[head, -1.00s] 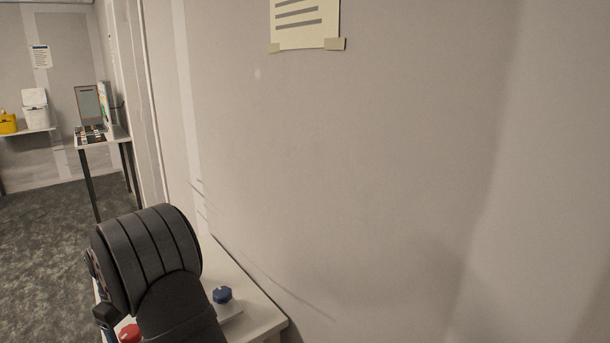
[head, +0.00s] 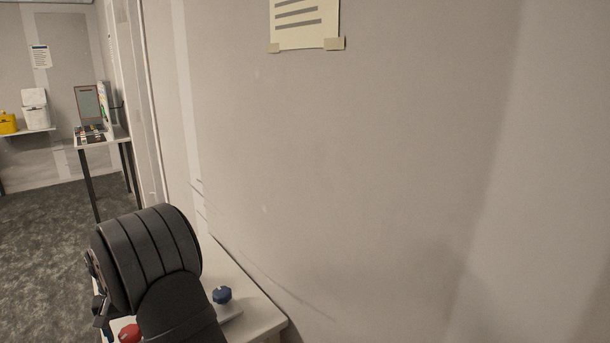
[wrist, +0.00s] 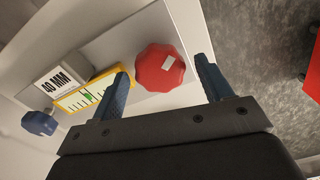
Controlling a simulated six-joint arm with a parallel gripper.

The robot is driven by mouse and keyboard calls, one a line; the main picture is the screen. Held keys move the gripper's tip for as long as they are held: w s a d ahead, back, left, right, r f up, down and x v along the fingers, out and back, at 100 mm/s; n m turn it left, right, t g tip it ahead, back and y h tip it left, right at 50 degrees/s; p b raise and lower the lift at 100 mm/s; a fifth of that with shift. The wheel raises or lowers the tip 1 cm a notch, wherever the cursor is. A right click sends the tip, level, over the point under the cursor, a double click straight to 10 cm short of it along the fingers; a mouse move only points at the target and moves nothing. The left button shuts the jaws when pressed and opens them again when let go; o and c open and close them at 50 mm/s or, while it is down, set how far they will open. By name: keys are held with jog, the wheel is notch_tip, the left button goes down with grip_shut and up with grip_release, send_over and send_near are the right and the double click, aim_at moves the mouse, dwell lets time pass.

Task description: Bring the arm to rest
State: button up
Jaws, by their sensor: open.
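My gripper (wrist: 161,68) is open in the wrist view, its two blue fingers wide apart. Nothing is held between them. A red lobed knob (wrist: 160,68) with a pale mark shows in the gap between the fingertips, touching neither in the picture; its distance beyond them is hard to tell. In the head view my black arm link (head: 150,260) fills the lower left and hides most of the gripper. The red knob (head: 130,333) shows partly beside it at the bottom edge.
A blue knob (head: 222,295) stands on the white bench (head: 255,310), close to the wall. The wrist view shows a yellow-framed scale (wrist: 92,97) and a "40 MM" label (wrist: 58,80). A far table (head: 104,140) stands at left; open carpet lies before it.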

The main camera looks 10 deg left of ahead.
jog(key=shift+m, duration=0.6)
dwell(1.1)
jog(key=n, duration=0.4)
jog(key=shift+n, duration=0.3)
jog(key=n, duration=0.4)
jog(key=shift+n, duration=0.3)
dwell(0.3)
